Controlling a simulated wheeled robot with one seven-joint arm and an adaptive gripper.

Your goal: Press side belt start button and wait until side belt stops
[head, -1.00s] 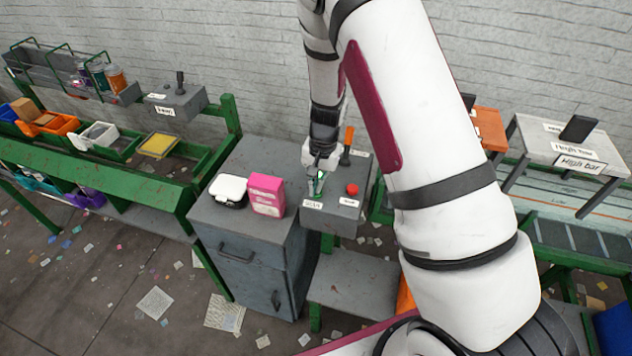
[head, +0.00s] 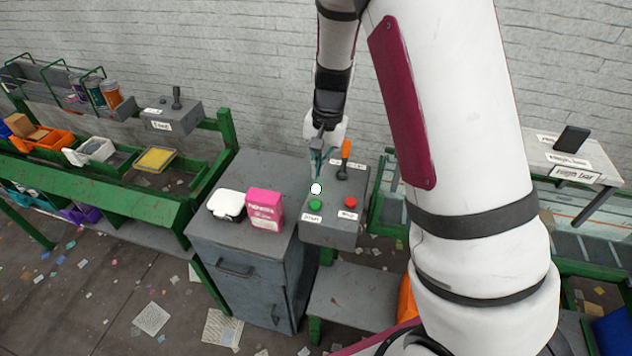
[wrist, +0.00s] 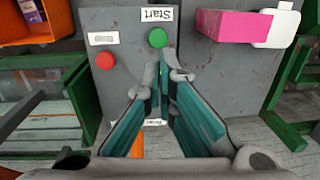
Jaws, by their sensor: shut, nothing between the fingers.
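The green start button (head: 315,205) is on top of a grey control box (head: 330,236), beside a red button (head: 350,203). In the wrist view the green button (wrist: 158,37) lies just beyond my fingertips, under a label reading "Start". The red button (wrist: 105,60) is to its left there. My gripper (head: 317,172) is shut and empty, above the box behind the green button and apart from it. A small white round spot (head: 316,188) shows between gripper and button; I cannot tell what it is. I cannot tell whether the side belt is moving.
A pink box (head: 264,210) and a white case (head: 227,204) sit on the grey cabinet to the left. A green-framed bench (head: 110,195) with bins is further left.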

